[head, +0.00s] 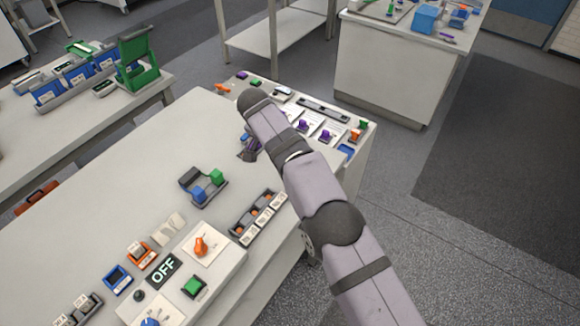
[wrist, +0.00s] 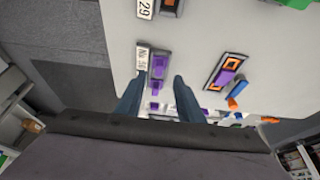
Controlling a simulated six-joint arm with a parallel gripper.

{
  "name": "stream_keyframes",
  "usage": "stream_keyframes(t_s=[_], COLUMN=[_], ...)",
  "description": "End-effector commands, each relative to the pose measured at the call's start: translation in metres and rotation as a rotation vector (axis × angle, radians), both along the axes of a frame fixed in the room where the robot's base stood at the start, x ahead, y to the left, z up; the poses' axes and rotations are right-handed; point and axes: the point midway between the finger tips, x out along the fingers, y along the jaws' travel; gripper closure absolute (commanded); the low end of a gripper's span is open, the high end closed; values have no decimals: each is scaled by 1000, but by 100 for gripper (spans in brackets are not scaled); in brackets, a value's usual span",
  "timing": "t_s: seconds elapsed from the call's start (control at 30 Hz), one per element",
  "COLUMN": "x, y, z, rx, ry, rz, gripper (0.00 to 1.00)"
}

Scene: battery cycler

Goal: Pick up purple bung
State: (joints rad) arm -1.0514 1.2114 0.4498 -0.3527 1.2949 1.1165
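Several purple pieces show, and I cannot tell for sure which is the bung. In the wrist view, a purple piece (wrist: 158,68) sits in a small grey holder beside a white number label (wrist: 142,62). My gripper (wrist: 158,80) is open, with its two blue-grey fingers apart. The purple piece appears between and just beyond the fingertips, and nothing is gripped. In the head view, purple pieces (head: 302,126) (head: 326,134) stand on white cards at the far end of the bench. My gripper there (head: 247,156) is partly hidden by my arm.
An orange-framed holder with a purple centre (wrist: 226,71) lies to the right in the wrist view. Loose blue (wrist: 238,88) and orange (wrist: 232,104) pieces are close by. In the head view, a grey tray with blue and green blocks (head: 205,188) stands on the bench (head: 110,200).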

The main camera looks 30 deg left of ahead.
Motion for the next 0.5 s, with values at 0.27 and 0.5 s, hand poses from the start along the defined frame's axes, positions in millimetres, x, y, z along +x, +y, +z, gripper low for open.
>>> stream_keyframes(t_s=[0.27,0.5], x=[8,17], y=[-2,-2], z=[-15,-37], rx=[-3,-1], ry=[2,1], rz=[-1,0], gripper=[66,66])
